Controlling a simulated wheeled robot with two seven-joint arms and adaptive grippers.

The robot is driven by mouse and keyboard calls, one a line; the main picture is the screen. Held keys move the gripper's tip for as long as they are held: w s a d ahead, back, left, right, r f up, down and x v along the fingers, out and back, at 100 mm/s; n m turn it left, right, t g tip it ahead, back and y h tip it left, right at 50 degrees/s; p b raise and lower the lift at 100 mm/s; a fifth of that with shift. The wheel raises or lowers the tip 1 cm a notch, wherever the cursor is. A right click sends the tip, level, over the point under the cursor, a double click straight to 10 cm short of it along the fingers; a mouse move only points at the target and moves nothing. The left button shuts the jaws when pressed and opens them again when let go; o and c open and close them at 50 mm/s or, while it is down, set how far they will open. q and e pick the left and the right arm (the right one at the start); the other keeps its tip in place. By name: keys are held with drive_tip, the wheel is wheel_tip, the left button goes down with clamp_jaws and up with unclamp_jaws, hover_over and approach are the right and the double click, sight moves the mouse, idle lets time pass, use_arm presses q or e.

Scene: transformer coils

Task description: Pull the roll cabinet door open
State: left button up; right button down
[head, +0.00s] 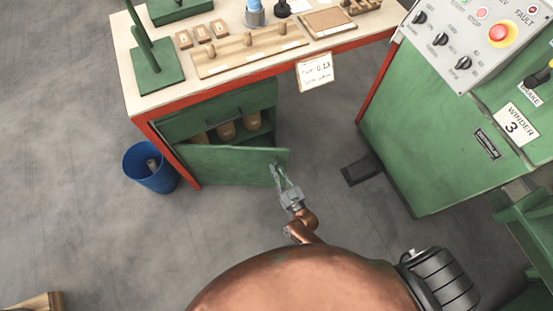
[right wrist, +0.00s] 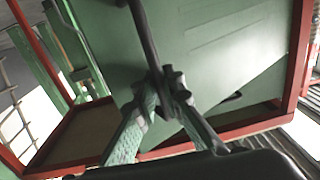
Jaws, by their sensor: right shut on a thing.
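The green roll cabinet door (head: 225,164) stands partly open below the workbench, swung out toward me. Several tan rolls (head: 227,131) show in the opening above its top edge. My right gripper (head: 279,174) is at the free right end of the door. In the right wrist view the two fingers of my right gripper (right wrist: 170,92) are shut on the dark bar handle (right wrist: 145,35), against the green door face (right wrist: 215,70). The left gripper is not in view.
The workbench (head: 137,88) carries a wooden rack (head: 250,50) and other items. A blue bin (head: 150,168) stands left of the cabinet. A black pedal (head: 360,171) and a green winder machine (head: 430,140) are at right. Grey floor in front of the door is clear.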

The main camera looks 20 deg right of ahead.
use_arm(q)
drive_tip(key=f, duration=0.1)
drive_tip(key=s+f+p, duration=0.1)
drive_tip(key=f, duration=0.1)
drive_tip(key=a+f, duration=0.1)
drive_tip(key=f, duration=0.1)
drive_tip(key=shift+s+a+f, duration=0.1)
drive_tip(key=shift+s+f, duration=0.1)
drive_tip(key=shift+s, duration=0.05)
use_arm(e)
drive_tip(key=s+a, duration=0.5)
drive_tip(key=s, duration=0.2)
drive_tip(key=shift+s, duration=0.15)
drive_tip(key=shift+d+f, duration=0.1)
drive_tip(key=shift+f, duration=0.05)
drive_tip(key=c, duration=2.3)
unclamp_jaws()
drive_tip(key=shift+c, duration=0.2)
